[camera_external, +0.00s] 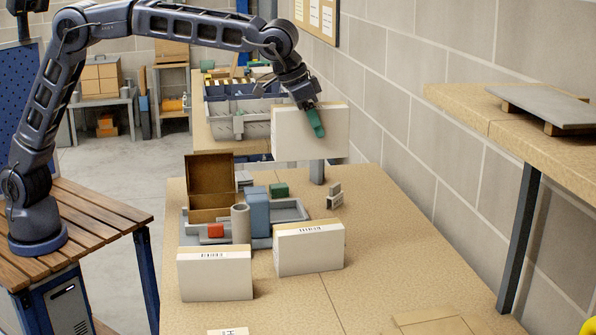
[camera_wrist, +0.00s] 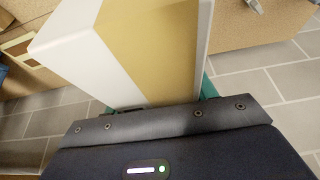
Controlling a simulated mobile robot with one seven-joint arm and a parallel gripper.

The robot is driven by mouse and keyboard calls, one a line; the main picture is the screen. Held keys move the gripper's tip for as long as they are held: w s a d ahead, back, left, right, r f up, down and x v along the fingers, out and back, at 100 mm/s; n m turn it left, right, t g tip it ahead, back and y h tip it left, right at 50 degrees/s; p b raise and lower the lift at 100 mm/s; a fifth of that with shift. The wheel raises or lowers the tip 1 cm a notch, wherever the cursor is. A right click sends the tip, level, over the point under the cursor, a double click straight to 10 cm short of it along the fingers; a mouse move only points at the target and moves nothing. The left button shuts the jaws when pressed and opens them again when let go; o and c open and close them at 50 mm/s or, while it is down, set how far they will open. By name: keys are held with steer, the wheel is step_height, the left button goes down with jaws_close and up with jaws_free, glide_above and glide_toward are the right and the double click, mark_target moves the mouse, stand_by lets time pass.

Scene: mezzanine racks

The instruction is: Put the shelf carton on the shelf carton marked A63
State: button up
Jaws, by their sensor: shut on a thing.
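A white shelf carton with a tan top strip (camera_external: 290,140) is held by my gripper (camera_external: 314,122) above the far end of the tan table. In the wrist view the held carton (camera_wrist: 150,45) fills the space between the green fingers. Two similar white cartons stand upright on the table, a left one (camera_external: 215,278) and a right one (camera_external: 312,252), apart from each other. Both carry dark print on a top label, too small to read, so I cannot tell which is A63. Another label (camera_external: 228,332) shows at the bottom edge, mostly cut off.
Behind the two cartons are a grey tray (camera_external: 290,212), an open brown box (camera_external: 212,180), a blue block (camera_external: 257,212) and a grey cylinder (camera_external: 240,223). A block wall and a raised shelf (camera_external: 465,108) bound the right side. The table's right front is mostly clear.

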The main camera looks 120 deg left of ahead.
step_height(320, 180, down, 18)
steer(key=shift+f, duration=0.15)
stand_by(0.5)
steer(key=shift+f, duration=0.1)
steer(key=o, duration=1.2)
steer(key=shift+f, duration=0.1)
steer(key=shift+o, duration=0.2)
